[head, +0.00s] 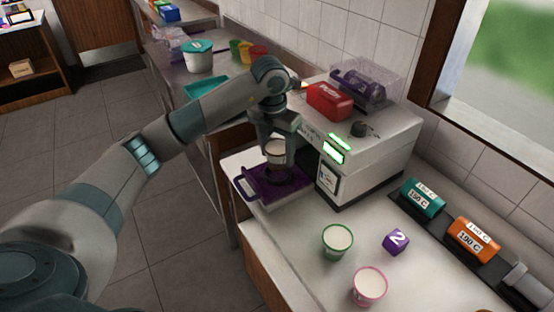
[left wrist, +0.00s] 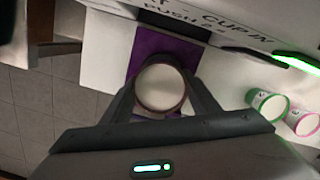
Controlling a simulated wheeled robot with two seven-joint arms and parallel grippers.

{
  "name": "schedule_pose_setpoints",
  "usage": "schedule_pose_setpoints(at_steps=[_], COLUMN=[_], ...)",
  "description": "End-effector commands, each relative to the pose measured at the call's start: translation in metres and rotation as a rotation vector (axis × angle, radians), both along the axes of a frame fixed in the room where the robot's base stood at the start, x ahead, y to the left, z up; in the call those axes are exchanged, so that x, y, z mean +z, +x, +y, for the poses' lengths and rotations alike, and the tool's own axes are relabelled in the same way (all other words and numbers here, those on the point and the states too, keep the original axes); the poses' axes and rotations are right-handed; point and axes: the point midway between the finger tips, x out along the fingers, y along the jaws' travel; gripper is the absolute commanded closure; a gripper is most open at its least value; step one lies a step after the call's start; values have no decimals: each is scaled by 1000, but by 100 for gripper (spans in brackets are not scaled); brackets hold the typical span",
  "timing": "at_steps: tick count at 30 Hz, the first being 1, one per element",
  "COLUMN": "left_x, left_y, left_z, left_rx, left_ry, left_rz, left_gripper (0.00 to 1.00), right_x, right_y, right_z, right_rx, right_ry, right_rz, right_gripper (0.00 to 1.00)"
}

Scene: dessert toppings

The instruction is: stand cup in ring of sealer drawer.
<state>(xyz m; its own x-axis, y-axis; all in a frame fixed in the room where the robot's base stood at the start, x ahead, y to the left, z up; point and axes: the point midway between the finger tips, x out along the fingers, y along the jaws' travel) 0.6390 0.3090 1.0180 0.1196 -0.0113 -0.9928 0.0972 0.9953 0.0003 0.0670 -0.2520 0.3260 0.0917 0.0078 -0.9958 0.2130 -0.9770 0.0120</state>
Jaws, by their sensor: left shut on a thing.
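The white sealer (head: 365,155) stands on the counter with lit green displays. Its purple drawer (head: 246,187) is pulled out at the front left and also shows in the left wrist view (left wrist: 150,42). My left gripper (head: 279,158) is shut on a cup (head: 275,147) with white contents, above the drawer. The cup looks upright; in the left wrist view it (left wrist: 160,88) sits between the fingers with a brownish rim. A dark ring (head: 278,176) shows below the cup, partly hidden by the fingers. I cannot tell whether the cup touches it. My right gripper is not in view.
A green-rimmed cup (head: 337,240) and a pink-rimmed cup (head: 369,286) stand on the counter near a purple block (head: 396,241) marked 2. Teal (head: 422,199) and orange (head: 474,238) blocks lie at the right. A red block (head: 329,101) and clear box (head: 372,77) sit atop the sealer.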

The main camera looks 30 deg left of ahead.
Motion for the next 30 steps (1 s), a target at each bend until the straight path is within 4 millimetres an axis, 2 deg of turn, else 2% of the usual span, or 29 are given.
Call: schedule_pose_setpoints(at_steps=[8, 20, 30], left_x=[-1, -37, -40], left_y=[0, 0, 0], left_z=[0, 0, 0], left_rx=[0, 0, 0], left_ry=[0, -1, 0], left_rz=[0, 0, -1], left_gripper=[71, 71, 71], right_x=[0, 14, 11], right_y=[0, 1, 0], right_z=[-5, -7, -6], right_rx=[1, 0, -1], right_ry=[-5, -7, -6], right_rz=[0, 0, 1], right_gripper=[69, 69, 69])
